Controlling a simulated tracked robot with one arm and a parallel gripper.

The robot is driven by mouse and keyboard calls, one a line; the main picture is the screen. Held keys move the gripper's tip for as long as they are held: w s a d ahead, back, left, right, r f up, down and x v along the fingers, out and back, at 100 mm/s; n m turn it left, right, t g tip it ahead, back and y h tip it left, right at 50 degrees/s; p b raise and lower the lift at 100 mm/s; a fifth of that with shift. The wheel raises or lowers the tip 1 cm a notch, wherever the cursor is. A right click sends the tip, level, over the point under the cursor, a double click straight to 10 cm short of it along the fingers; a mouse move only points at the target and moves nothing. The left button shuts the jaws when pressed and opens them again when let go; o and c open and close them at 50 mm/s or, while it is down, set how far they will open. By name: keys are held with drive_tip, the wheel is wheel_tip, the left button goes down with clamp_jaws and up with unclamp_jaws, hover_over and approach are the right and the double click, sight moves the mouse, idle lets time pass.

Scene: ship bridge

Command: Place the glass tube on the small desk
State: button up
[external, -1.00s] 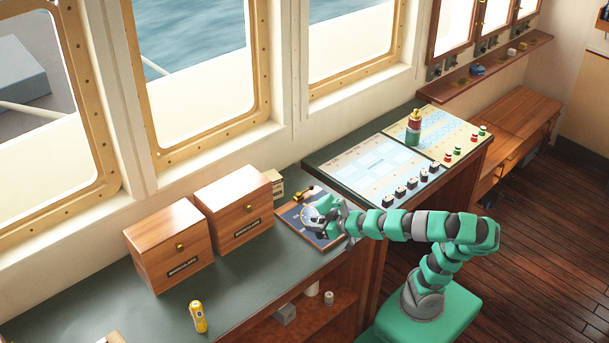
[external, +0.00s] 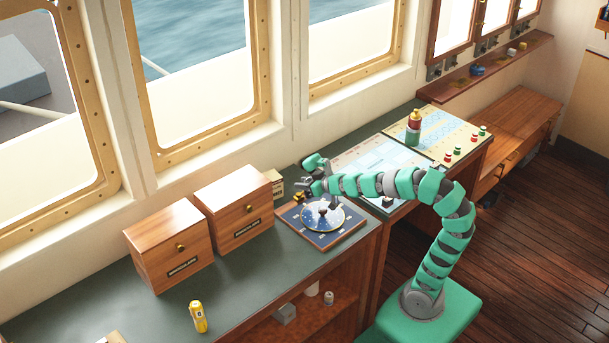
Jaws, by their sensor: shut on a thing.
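My gripper (external: 305,183) is above the back edge of a navy board with a round star dial (external: 323,216). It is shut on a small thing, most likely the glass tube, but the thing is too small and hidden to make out. No glass tube shows clearly elsewhere. A low wooden desk (external: 520,115) with drawers stands at the far right, apart from my gripper. I cannot tell for certain that it is the small desk.

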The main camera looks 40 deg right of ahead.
drive_tip(key=w+d+r+m+h, duration=0.1)
drive_tip(key=w+d, duration=0.2)
drive_tip(key=d, duration=0.7)
drive_tip(key=w+d+r+m+h, duration=0.1)
drive_tip(key=w+d, duration=0.3)
drive_tip(key=d, duration=0.6)
drive_tip(key=shift+w+d+r+m+t+h, duration=0.2)
drive_tip(key=shift+d+r+m+t+h, duration=0.15)
drive_tip(key=shift+r+h, duration=0.25)
drive_tip(key=s+a+f+n+y, duration=0.1)
drive_tip(key=s+a, duration=0.4)
drive_tip(key=a, duration=0.5)
drive_tip(key=s+a+f+n+y, duration=0.1)
drive_tip(key=s+a+f+y, duration=0.1)
drive_tip(key=s+a, duration=0.4)
drive_tip(key=s+a+f+n+g+y, duration=0.1)
drive_tip(key=s+a, duration=0.5)
drive_tip(key=a, duration=0.7)
drive_tip(key=shift+s+a+f+n+y, duration=0.1)
drive_tip(key=shift+a+f+n+y, duration=0.2)
drive_tip(key=shift+f+n, duration=0.2)
drive_tip(key=s, duration=0.2)
drive_tip(key=s+a, duration=0.1)
drive_tip(key=s, duration=0.4)
drive_tip(key=shift+a, duration=0.3)
drive_tip(key=shift+s+d+r, duration=0.15)
drive_tip(key=shift+s, duration=0.25)
